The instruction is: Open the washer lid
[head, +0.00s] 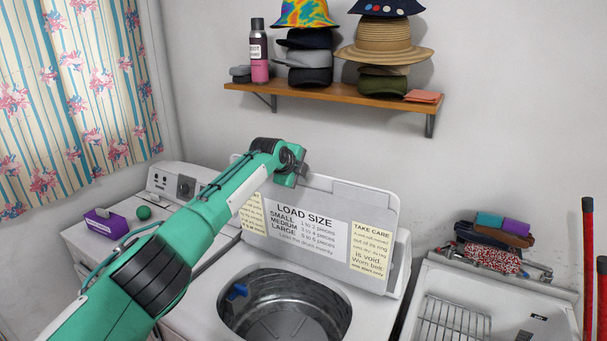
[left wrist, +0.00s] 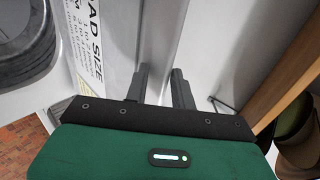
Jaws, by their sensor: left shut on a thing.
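The washer lid (head: 372,202) stands raised and nearly upright at the back of the washer (head: 191,318). Its inner face shows a LOAD SIZE label and yellow notices. The round drum opening (head: 285,318) is uncovered, with a small blue item (head: 237,290) at its left side. My left gripper (head: 302,172) is at the lid's top edge, and my arm hides part of the lid's left side. In the left wrist view, my left gripper's two dark fingers (left wrist: 160,88) are shut on the edge of the lid (left wrist: 155,40). My right gripper is not in view.
A wooden shelf (head: 330,95) with stacked hats and a spray can (head: 259,52) is on the wall above the lid. A second machine (head: 90,240) with a purple box (head: 105,223) stands left. A utility tub (head: 525,300) with folded clothes behind it is right.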

